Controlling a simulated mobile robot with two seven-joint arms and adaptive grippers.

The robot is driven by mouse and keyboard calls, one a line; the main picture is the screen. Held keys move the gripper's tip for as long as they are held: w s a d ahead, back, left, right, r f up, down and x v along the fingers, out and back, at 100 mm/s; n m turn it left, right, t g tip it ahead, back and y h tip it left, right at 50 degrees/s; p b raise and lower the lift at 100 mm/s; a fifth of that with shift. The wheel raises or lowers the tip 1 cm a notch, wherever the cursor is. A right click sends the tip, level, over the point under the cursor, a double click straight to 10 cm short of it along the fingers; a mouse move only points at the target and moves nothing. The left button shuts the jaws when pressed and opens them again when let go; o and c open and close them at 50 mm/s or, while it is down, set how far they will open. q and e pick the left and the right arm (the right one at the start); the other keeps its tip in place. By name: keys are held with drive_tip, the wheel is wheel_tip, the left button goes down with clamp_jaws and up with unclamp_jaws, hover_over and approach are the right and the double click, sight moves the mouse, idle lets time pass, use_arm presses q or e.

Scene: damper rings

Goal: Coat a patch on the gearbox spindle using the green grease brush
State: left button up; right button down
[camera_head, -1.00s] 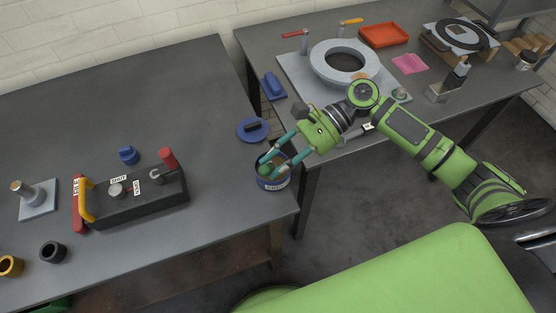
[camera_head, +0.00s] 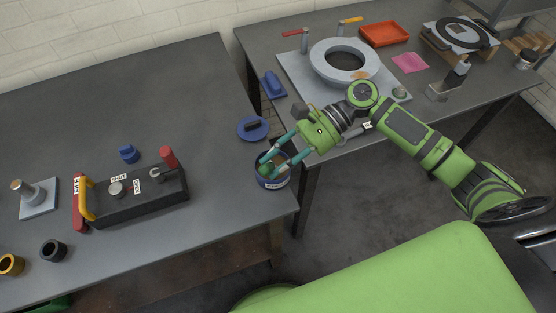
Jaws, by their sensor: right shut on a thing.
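My right gripper (camera_head: 273,168) points down into a blue tin (camera_head: 273,184) at the right edge of the left bench. It is shut on a green thing (camera_head: 265,170), which looks like the green grease brush. The brush's lower end is hidden in the tin. A short metal spindle (camera_head: 28,192) stands upright on a pale square plate (camera_head: 40,203) at the far left. I cannot tell for sure that this is the gearbox spindle. My left gripper is not in view.
A dark box with knobs and labels (camera_head: 145,205) stands on the left bench, with a blue knob-like part (camera_head: 129,154) behind it. A blue dish (camera_head: 252,129) lies behind the tin. The back bench holds a large grey ring (camera_head: 325,72) and an orange tray (camera_head: 385,35).

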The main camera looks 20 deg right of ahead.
drive_tip(key=shift+s+f+p, duration=0.1)
drive_tip(key=shift+f+p, duration=0.1)
drive_tip(key=shift+p, duration=0.15)
idle(1.2)
drive_tip(key=shift+r, duration=0.1)
wheel_tip(320, 180, up, 7)
drive_tip(key=p, duration=0.8)
idle(0.7)
